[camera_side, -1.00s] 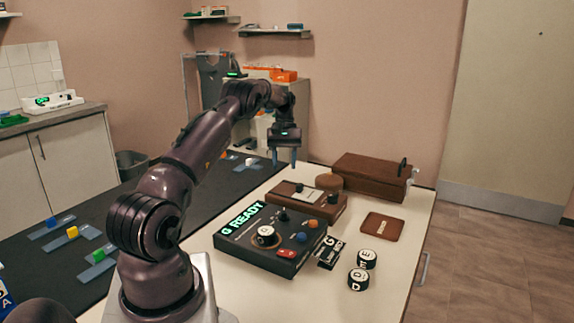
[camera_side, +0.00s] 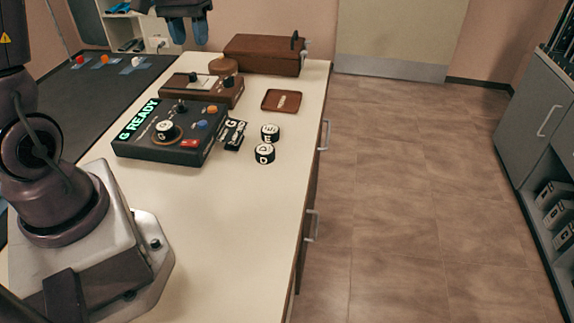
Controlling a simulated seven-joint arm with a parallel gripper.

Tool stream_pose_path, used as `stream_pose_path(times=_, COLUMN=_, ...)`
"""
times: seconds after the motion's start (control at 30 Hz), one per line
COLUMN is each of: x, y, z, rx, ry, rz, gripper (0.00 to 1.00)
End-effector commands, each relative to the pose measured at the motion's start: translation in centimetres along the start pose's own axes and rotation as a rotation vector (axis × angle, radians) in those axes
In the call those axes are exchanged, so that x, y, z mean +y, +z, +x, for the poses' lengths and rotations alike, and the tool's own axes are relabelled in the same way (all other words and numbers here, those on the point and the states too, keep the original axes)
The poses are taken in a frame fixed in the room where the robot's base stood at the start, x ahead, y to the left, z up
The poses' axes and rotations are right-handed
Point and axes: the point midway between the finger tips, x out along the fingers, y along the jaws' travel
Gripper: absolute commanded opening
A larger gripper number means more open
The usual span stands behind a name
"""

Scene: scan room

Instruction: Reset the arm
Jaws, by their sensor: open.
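My gripper (camera_side: 188,32) hangs at the top of the view, cut off by the frame edge, with its two blue fingers apart and nothing between them. It is above the far part of the table, beyond the black console. The black console (camera_side: 140,148) lies on the cream table (camera_side: 225,215) with a lit green "G READY" display (camera_side: 139,119). A round white-topped piece marked G (camera_side: 165,129) sits on it, with a red switch and orange and blue knobs beside. Most of my upper arm is out of view.
Two black round pieces with white letter tops, the nearer (camera_side: 264,153) and the farther (camera_side: 270,132), stand right of the console. Black G cards (camera_side: 232,133), a brown pad (camera_side: 281,100), a brown device (camera_side: 222,92) and a wooden box (camera_side: 262,56) are also on the table. Its front is clear.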

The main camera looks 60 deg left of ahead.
Motion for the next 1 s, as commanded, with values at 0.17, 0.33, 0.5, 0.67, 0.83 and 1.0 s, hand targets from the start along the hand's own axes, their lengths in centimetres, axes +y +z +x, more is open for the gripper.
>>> stream_pose_path(times=0.17, x=4.2, y=7.0, z=-2.5, rx=0.127, ry=0.006, rz=0.218, gripper=0.43)
stream_pose_path(times=0.33, x=6.5, y=13.5, z=-3.5, rx=0.246, ry=0.022, rz=0.414, gripper=0.43)
stream_pose_path(times=0.5, x=7.5, y=18.7, z=-3.9, rx=0.353, ry=0.055, rz=0.573, gripper=0.43)
stream_pose_path(times=0.67, x=8.2, y=20.9, z=-5.2, rx=0.438, ry=0.097, rz=0.662, gripper=0.43)
stream_pose_path(times=0.83, x=8.8, y=21.6, z=-5.9, rx=0.47, ry=0.12, rz=0.702, gripper=0.43)
stream_pose_path(times=1.0, x=8.8, y=21.6, z=-5.9, rx=0.468, ry=0.119, rz=0.701, gripper=0.43)
